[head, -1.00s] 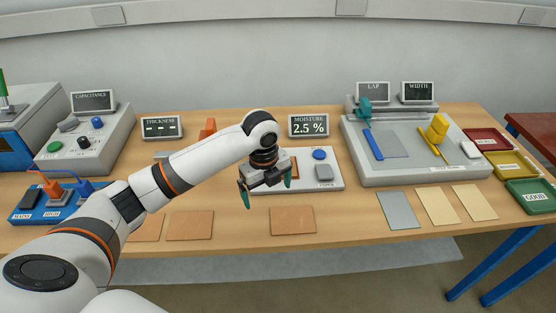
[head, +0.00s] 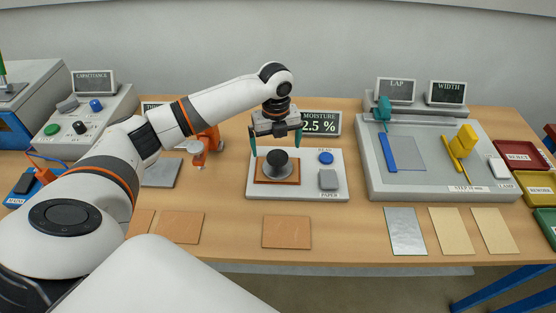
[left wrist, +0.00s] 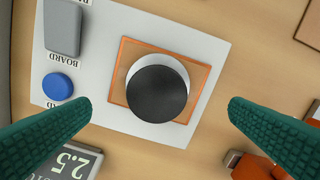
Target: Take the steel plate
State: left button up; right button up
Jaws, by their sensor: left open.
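The steel plate (head: 405,231) is a grey, shiny rectangular sheet lying flat near the front edge of the table, left of two cream sheets. My left gripper (head: 276,140) is far to its left and farther back, over the moisture meter, with its green fingers apart and nothing between them. In the left wrist view the open fingers (left wrist: 160,106) stand either side of a black round knob (left wrist: 157,93) on the meter, above it. The steel plate is not in the left wrist view. My right gripper is out of view.
The moisture meter (head: 331,186) carries a brown board under the black knob (head: 277,160). Brown boards (head: 287,232) lie along the front edge. The lap and width station (head: 440,187) stands behind the steel plate. Cream sheets (head: 450,231) lie beside it; coloured trays (head: 525,155) are far right.

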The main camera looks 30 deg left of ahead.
aim_at(277, 156)
pick_arm(q)
jog(key=shift+f, duration=0.55)
jog(key=shift+w+f, duration=0.2)
jog(key=shift+f, duration=0.15)
notch_tip(277, 156, down, 4)
jog(key=shift+s+d+f+p, duration=0.1)
jog(key=shift+d+p, duration=0.05)
jog(key=shift+p, duration=0.9)
jog(key=shift+f, duration=0.55)
jog(key=shift+r, duration=0.1)
jog(key=c, duration=1.5)
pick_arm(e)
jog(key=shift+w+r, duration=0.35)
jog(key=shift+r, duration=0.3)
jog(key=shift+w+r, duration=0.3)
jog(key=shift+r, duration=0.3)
